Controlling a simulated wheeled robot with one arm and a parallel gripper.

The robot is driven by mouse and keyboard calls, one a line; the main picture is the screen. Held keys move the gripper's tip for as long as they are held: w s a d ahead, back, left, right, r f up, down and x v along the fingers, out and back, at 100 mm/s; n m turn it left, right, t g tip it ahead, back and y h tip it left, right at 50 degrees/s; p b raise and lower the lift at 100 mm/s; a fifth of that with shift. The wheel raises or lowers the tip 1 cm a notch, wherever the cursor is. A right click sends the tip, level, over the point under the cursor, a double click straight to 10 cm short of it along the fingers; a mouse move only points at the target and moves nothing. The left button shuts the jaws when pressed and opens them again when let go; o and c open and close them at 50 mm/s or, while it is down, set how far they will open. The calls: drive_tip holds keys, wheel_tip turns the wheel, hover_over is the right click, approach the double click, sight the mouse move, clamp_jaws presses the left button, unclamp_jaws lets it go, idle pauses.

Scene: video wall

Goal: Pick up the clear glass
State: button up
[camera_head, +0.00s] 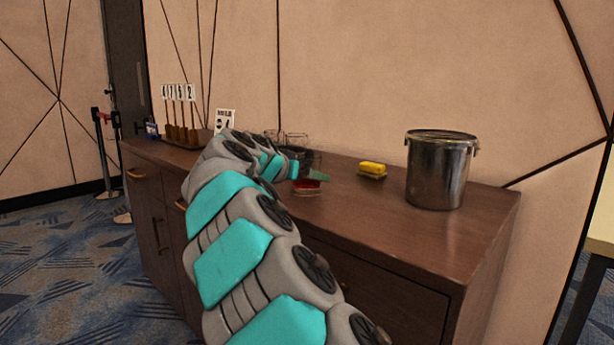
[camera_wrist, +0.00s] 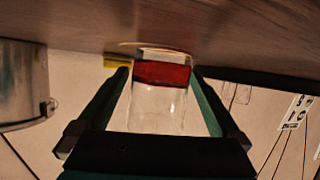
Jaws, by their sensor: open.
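A clear glass (camera_wrist: 157,108) shows in the middle of the wrist view, which is upside down, with the table surface at the top. My gripper (camera_wrist: 161,76) is open, with one finger on each side of the glass; I cannot tell whether they touch it. A red thing (camera_wrist: 161,73) shows through or behind the glass near its base. In the head view my gripper (camera_head: 305,172) is over the cabinet top, partly hidden by my arm. Clear glassware (camera_head: 297,140) shows faintly behind it, and the red thing (camera_head: 307,187) lies just in front.
A yellow sponge-like block (camera_head: 372,170) and a metal bucket (camera_head: 440,170) stand to the right on the wooden cabinet (camera_head: 420,236). A rack with number cards (camera_head: 180,132) and a white sign (camera_head: 225,120) stand at the left. The cabinet's front right is clear.

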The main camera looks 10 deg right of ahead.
drive_tip(key=shift+w+d+f, duration=0.15)
drive_tip(key=shift+w+d, duration=0.1)
drive_tip(key=shift+w, duration=0.05)
drive_tip(key=c, duration=1.4)
drive_tip(key=shift+c, duration=0.8)
